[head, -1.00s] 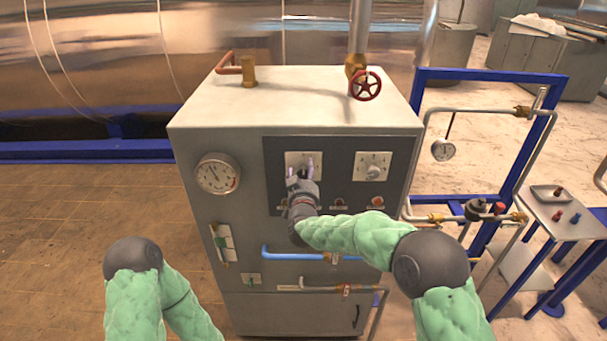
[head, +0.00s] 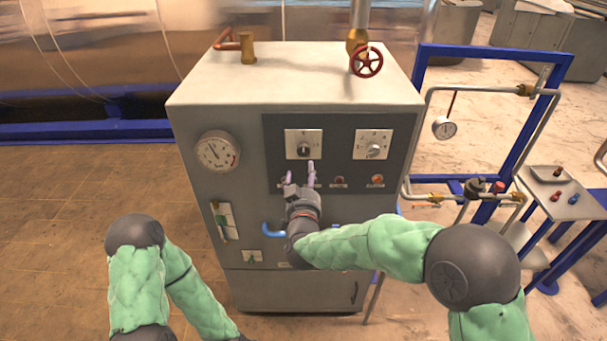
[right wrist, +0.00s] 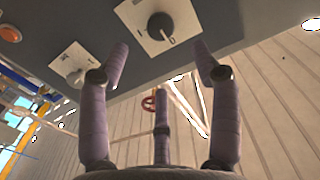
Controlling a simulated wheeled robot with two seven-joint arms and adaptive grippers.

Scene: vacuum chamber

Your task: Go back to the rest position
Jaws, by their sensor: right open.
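My right gripper (head: 301,178) is open and empty, in front of the grey cabinet's dark control panel (head: 340,137). Its fingers are below the left knob (head: 304,149) and apart from it. In the right wrist view the purple fingers (right wrist: 160,72) are spread, and the left knob (right wrist: 160,26) is beyond them. The right knob (head: 373,151) sits on its own white plate. My right arm is bent and reaches in from the lower right. My left arm shows at the lower left; its gripper cannot be made out.
The cabinet (head: 290,88) bears a gauge (head: 217,151), a red valve wheel (head: 366,61) and a blue pipe handle (head: 273,230). A blue frame (head: 420,90) with pipes and a small table (head: 560,205) stand at the right. Brown floor is open at the left.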

